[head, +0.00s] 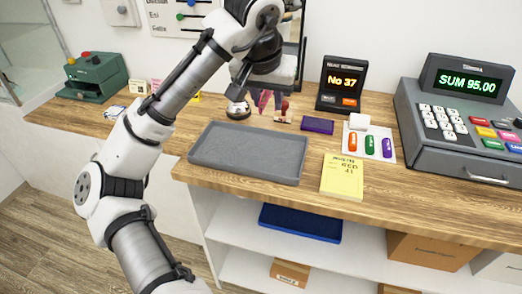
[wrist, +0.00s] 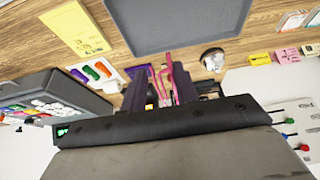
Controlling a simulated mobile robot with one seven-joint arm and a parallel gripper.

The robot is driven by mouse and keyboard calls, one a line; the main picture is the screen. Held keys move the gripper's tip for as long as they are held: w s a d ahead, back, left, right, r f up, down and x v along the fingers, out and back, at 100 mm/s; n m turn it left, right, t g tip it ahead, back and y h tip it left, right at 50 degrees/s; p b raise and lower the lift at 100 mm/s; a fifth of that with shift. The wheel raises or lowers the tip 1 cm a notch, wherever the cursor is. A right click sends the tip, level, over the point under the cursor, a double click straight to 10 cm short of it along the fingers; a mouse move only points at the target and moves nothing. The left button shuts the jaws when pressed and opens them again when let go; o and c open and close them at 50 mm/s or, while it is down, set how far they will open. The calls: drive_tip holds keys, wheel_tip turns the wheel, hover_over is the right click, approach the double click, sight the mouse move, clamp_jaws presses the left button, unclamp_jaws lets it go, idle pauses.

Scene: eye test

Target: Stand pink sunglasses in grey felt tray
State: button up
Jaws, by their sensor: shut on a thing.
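The pink sunglasses (wrist: 169,72) are between the two dark fingers of my gripper (wrist: 160,92) in the wrist view, which is shut on them. In the head view, only a small pink part of the sunglasses (head: 264,101) shows under my gripper (head: 266,95), behind the tray. The grey felt tray (head: 248,151) lies flat and empty on the wooden counter. It also shows at the top of the wrist view (wrist: 178,25). The sunglasses appear apart from the tray. How high they are above the counter is hard to tell.
A purple pad (head: 317,125), a yellow booklet (head: 342,176), a card with coloured capsules (head: 370,146), a number display (head: 342,84) and a cash register (head: 460,125) are to the right.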

wheel_tip(320, 180, down, 16)
drive_tip(key=shift+f, duration=0.1)
idle(0.4)
drive_tip(key=shift+f, duration=0.2)
drive_tip(key=o, duration=0.9)
drive_tip(key=shift+o, duration=0.2)
drive_tip(key=shift+a+r, duration=0.1)
drive_tip(key=shift+r, duration=0.4)
drive_tip(key=v, duration=1.1)
drive_tip(key=shift+r, duration=0.2)
drive_tip(key=shift+s, duration=0.1)
